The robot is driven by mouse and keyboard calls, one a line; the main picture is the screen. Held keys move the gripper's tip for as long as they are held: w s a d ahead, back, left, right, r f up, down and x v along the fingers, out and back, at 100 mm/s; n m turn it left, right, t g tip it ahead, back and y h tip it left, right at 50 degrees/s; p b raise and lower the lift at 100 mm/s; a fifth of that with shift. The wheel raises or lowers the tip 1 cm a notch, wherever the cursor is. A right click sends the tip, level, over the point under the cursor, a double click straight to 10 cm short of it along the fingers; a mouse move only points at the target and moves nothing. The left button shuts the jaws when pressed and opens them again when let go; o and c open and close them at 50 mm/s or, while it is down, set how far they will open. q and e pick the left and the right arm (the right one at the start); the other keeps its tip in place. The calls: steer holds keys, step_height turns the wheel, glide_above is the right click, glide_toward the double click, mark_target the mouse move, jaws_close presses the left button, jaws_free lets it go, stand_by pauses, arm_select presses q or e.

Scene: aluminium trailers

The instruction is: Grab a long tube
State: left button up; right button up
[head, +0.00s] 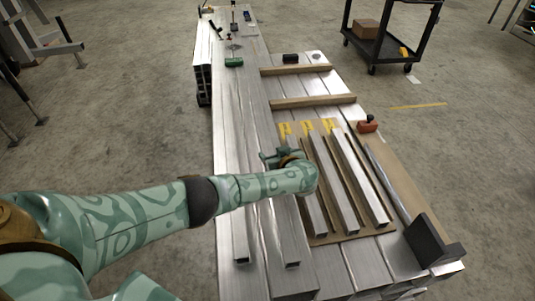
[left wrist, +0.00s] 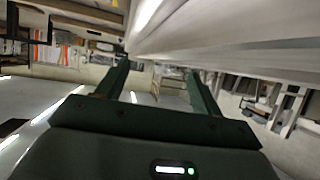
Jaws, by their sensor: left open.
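Two long aluminium tubes lie lengthwise on the trailer bed (head: 223,180) in the head view. The left long tube (head: 238,215) has its open square end toward me. The other long tube (head: 287,235) lies to its right, partly hidden by my left forearm. My left gripper (head: 277,157) is over the middle of the bed, by this second tube; my wrist hides part of it, and I cannot tell whether it touches. In the left wrist view my left gripper (left wrist: 158,70) has its fingers apart, with a long pale metal surface (left wrist: 220,40) close beyond them. My right gripper is not in view.
Several shorter tubes (head: 358,178) lie on a brown board right of my wrist. Wooden strips (head: 312,102) cross the bed behind. A dark block (head: 432,240) stands at the front right, a red-and-black tool (head: 367,125) behind it. A black cart (head: 385,45) stands at back right.

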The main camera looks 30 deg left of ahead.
mark_target(267, 148)
arm_select(q)
steer(key=shift+w+a+f, duration=0.35)
steer(key=shift+w+a, duration=0.05)
steer(key=shift+a, duration=0.05)
steer(key=b+x, duration=0.1)
steer(key=x, duration=0.1)
steer(key=b+x, duration=0.2)
steer(key=shift+s+a+f, duration=0.1)
steer(key=shift+s+f, duration=0.1)
steer(key=shift+f, duration=0.05)
steer(key=shift+w+a+f, duration=0.1)
steer(key=shift+w+a, duration=0.15)
steer(key=shift+r, duration=0.2)
steer(key=shift+c, duration=0.7)
jaws_close()
steer(key=shift+r, duration=0.1)
